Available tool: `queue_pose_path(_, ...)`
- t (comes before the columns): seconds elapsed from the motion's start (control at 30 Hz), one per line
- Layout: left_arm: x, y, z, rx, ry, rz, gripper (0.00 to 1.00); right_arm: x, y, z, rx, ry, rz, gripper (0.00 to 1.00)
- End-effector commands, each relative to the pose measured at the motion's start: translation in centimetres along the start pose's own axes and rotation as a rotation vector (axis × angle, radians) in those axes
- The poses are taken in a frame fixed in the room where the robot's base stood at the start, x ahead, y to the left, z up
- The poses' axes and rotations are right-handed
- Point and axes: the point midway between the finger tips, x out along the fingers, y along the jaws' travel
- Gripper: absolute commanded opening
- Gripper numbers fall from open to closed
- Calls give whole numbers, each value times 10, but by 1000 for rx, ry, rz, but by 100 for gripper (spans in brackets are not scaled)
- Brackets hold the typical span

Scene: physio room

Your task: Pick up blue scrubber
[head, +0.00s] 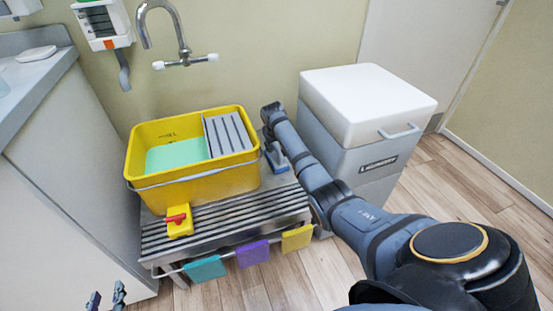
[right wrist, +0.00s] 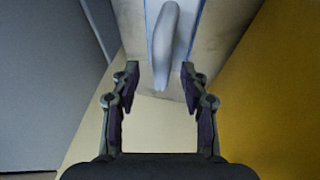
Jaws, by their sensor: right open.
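The blue scrubber (head: 277,161) lies on the slatted rack, in the narrow gap between the yellow bucket and the grey bin. In the right wrist view its pale grey curved handle (right wrist: 163,45) is at the top centre, with a blue edge beside it. My right gripper (right wrist: 160,83) is open, and the near end of the handle shows between its fingertips with space on both sides. In the head view my right arm hides most of that gripper. My left gripper (head: 106,298) is at the bottom left edge, open and empty, far from the scrubber.
The yellow bucket (head: 190,185), holding green content and a grey ribbed insert, stands left of the scrubber. The grey bin (head: 365,160) with a white lid stands to its right. A yellow item with a red knob (head: 178,221) sits on the rack (head: 235,214). Coloured cloths hang in front.

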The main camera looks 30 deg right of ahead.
Motion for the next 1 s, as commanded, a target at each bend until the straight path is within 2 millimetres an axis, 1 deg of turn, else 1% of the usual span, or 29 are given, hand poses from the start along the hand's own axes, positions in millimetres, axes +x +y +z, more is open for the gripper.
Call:
queue_pose_path(0.1, 2, -1, -29, 9, 115, -4, 40, 5, -1, 0, 0, 0, 0, 45)
queue_pose_path(0.27, -1, -1, -70, 22, 273, -8, 40, 12, -1, 0, 0, 0, 0, 45)
queue_pose_path(0.5, -16, 0, -129, 42, 513, -10, 40, 22, -1, 0, 0, 0, 0, 45)
queue_pose_path(0.6, -25, 1, -148, 49, 597, -10, 40, 25, -1, 0, 0, 1, 0, 45)
queue_pose_path(0.7, -31, 1, -161, 54, 652, -10, 40, 27, -1, 0, 0, 0, 0, 45)
queue_pose_path(0.8, -34, 2, -166, 56, 675, -10, 40, 27, -1, 0, 0, 1, 0, 45)
queue_pose_path(1.0, -35, 2, -167, 56, 678, -10, 40, 27, -1, 0, 0, 1, 0, 45)
